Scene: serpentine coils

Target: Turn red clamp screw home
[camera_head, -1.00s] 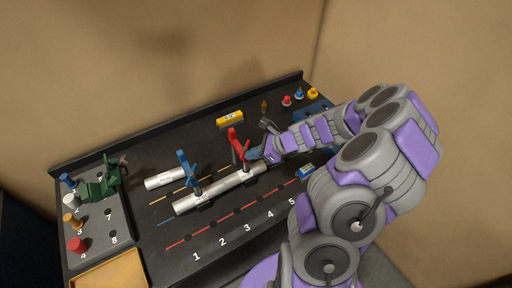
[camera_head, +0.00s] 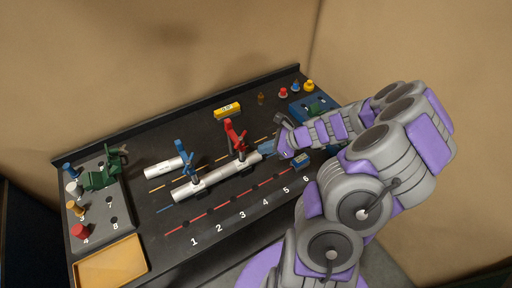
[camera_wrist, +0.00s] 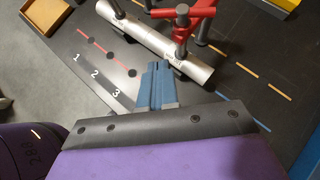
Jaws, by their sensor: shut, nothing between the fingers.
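The red clamp (camera_head: 236,137) stands on the right part of a pale pipe (camera_head: 217,177). In the wrist view the red clamp (camera_wrist: 200,12) shows at the top, with a dark round-ended screw in front of the pipe (camera_wrist: 135,35). My gripper (camera_head: 267,149) is just right of the red clamp, apart from it. In the wrist view the blue fingers of my gripper (camera_wrist: 168,72) are together and empty, their tips close to the pipe's near side below the clamp. A blue clamp (camera_head: 183,155) stands farther left on the pipe.
A second pale pipe piece (camera_head: 165,168) lies behind. A grey rack at left holds a green tool (camera_head: 100,178) and several coloured knobs. A yellow block (camera_head: 227,111) lies at the back, a tan tray (camera_head: 110,263) front left. The numbered strip in front is mostly clear.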

